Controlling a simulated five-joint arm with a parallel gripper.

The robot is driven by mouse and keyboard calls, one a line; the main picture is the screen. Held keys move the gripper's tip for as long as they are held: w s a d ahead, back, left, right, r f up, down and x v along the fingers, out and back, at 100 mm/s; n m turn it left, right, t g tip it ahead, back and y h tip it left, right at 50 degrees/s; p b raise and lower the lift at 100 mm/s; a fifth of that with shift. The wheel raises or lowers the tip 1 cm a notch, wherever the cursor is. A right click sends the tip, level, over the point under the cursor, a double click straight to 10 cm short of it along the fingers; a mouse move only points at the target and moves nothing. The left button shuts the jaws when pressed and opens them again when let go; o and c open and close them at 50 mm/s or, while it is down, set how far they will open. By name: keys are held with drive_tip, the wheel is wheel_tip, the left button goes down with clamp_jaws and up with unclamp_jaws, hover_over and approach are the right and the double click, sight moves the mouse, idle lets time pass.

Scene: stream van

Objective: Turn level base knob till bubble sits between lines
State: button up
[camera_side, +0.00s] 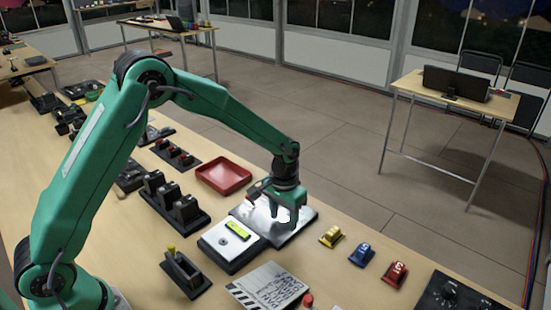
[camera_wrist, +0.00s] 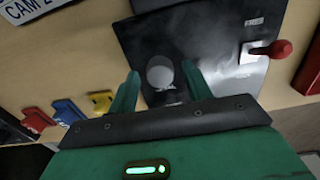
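The level base (camera_side: 222,252) is a white-topped dark block beside a dark metal plate (camera_side: 302,222) in the side view. A yellow-green bubble vial (camera_side: 238,229) lies on it; the bubble and lines are too small to read. In the wrist view a pale round knob (camera_wrist: 160,72) stands on the dark plate (camera_wrist: 210,40). My gripper (camera_side: 286,218) is low over the plate. It is open, with one finger on each side of the knob in the wrist view (camera_wrist: 160,72). I cannot tell whether the fingers touch it. The vial is outside the wrist view.
A red-handled lever (camera_wrist: 270,49) is on the plate, near a label reading FREE. Yellow (camera_side: 332,236), blue (camera_side: 361,254) and red (camera_side: 395,273) blocks stand to the right. A clapperboard (camera_side: 272,290) lies in front, and a red tray (camera_side: 223,175) behind.

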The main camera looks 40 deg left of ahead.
drive_tip(key=c, duration=0.9)
drive_tip(key=shift+o, duration=0.2)
drive_tip(key=shift+m, duration=0.4)
drive_tip(key=m, duration=0.3)
drive_tip(key=shift+m, duration=2)
drive_tip(key=o, duration=1)
drive_tip(key=shift+r, duration=0.1)
